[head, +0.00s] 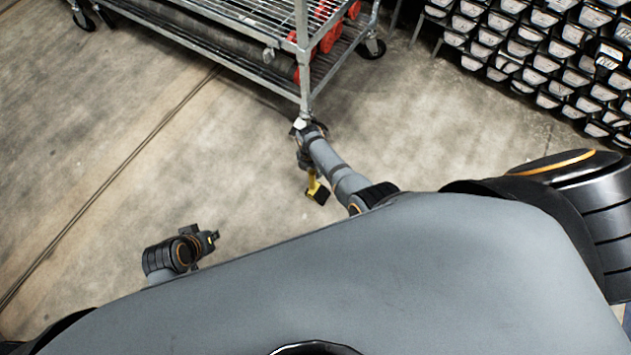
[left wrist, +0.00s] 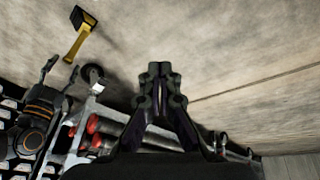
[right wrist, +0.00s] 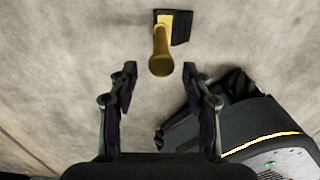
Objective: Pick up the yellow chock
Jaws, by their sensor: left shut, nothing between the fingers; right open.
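The yellow chock (right wrist: 161,52) has a yellow handle and a black block. It lies on the floor, and in the right wrist view its handle end points toward my right gripper (right wrist: 159,69). That gripper is open, with its fingertips on either side of the handle end and nothing gripped. In the head view the chock (head: 314,187) shows just below my right gripper (head: 305,158), left of the right forearm. The left wrist view shows it whole at the upper left (left wrist: 77,42). My left gripper (left wrist: 160,68) is shut and empty, well away from the chock.
A wire-shelf metal cart (head: 270,60) with red-ended tubes stands close beyond my right arm; its corner post is near that wrist. The floor at left is clear.

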